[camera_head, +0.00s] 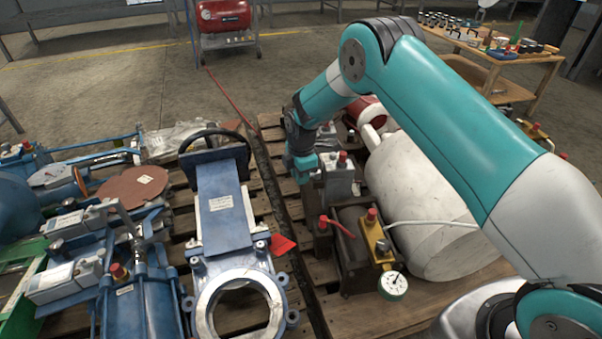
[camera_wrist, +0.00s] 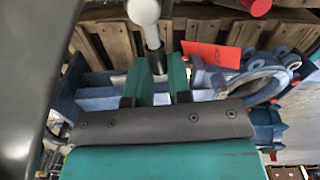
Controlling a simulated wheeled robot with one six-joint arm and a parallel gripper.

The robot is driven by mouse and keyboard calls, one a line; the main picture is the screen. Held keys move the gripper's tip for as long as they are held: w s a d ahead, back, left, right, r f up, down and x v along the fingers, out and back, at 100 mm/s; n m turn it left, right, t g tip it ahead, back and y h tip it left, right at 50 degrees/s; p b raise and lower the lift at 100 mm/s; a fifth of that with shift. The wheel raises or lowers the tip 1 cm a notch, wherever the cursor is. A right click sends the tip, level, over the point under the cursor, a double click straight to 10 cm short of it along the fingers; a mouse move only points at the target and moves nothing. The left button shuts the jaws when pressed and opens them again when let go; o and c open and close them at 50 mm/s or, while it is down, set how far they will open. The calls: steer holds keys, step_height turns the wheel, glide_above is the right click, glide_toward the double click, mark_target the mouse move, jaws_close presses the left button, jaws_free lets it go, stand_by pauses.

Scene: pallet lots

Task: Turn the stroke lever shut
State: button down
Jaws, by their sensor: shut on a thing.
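My gripper (camera_head: 302,178) is low over the pallet beside a grey box (camera_head: 340,178) with a red knob. The arm hides part of its far side. In the wrist view my gripper (camera_wrist: 154,88) has its two teal fingers shut on a dark shaft. The shaft belongs to a lever with a pale grey, rounded part (camera_wrist: 144,10), which seems to be the stroke lever. Its far end is hidden between the fingers. In the head view I cannot make out the held lever. A separate red-handled lever (camera_head: 337,226) sits on the dark actuator nearer the camera.
A blue valve (camera_head: 228,220) with a round flange and a red tag (camera_head: 283,243) lies to the left. A large white cylinder (camera_head: 420,205) and a brass block with a gauge (camera_head: 393,285) are to the right. Blue actuators crowd the left pallet.

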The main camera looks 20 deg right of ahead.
steer(key=c, duration=1.1)
jaws_free()
steer(key=shift+o, duration=0.2)
step_height(320, 180, up, 17)
steer(key=s+p, duration=0.1)
steer(key=p, duration=0.5)
steer(key=shift+r, duration=0.2)
